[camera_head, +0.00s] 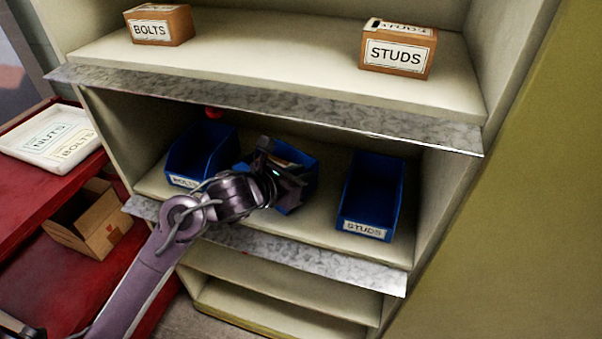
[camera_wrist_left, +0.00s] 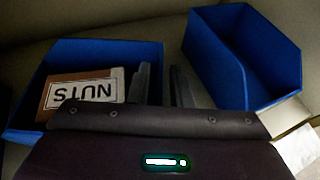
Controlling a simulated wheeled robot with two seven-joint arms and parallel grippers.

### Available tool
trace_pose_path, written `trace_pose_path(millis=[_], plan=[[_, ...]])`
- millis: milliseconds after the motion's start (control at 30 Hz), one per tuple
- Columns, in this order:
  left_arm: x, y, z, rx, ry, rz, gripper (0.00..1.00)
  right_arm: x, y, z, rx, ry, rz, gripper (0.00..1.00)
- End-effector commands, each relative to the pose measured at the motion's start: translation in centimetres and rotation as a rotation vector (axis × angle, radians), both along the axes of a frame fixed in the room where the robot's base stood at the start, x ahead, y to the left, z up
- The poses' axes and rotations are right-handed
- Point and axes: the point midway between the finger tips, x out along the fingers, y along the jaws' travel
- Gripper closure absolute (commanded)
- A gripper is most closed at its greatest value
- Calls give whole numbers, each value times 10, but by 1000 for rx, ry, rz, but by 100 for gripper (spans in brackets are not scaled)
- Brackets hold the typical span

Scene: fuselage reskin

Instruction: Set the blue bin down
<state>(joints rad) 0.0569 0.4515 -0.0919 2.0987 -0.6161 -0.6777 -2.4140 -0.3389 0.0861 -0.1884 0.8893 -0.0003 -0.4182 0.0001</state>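In the head view, three blue bins stand on the middle shelf. The middle blue bin (camera_head: 297,160) is partly hidden behind my left gripper (camera_head: 283,182). The bin appears to rest on the shelf. My right gripper is not in view.
The left bin (camera_head: 187,152), labelled BOLTS, and right bin (camera_head: 370,190), labelled STUDS, flank it. Above are a BOLTS box (camera_head: 160,25) and a STUDS box (camera_head: 398,50) on the upper shelf (camera_head: 270,60). A white tray (camera_head: 32,152) lies on the red surface at left.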

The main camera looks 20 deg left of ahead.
Motion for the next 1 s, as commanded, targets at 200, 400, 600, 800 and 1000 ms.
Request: trace_pose_path(millis=[200,400,600,800,1000], plan=[[0,0,0,0,0,0,75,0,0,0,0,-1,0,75],[-1,0,3,1,0,0,75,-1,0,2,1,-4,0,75],[-30,14,14,7,0,-2,75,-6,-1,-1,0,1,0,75],[-69,31,31,7,0,0,75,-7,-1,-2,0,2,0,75],[-93,42,43,2,0,1,75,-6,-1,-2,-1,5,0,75]])
